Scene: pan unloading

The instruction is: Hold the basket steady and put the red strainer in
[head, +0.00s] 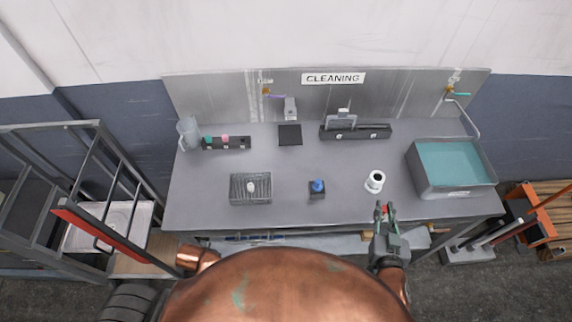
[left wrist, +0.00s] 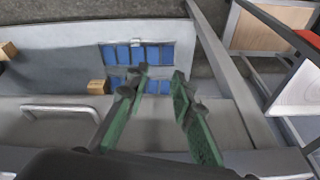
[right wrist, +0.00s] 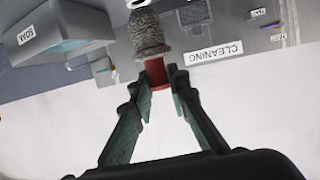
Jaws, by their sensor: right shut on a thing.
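The basket (head: 265,189) is a grey wire-sided box on the left middle of the bench, with a small white item inside. The red strainer, with a red grip (right wrist: 157,73) and a grey mesh cup (right wrist: 148,36), is held in my right gripper (right wrist: 159,85). In the head view my right gripper (head: 384,211) is at the bench's front edge, right of the basket and apart from it. My left gripper (left wrist: 160,80) is open and empty, seen in the left wrist view above the lower shelf area. It is hidden in the head view.
A basin of teal water (head: 452,164) is at the right end. Racks (head: 345,132) line the back. A metal frame (head: 110,190) stands left of the bench.

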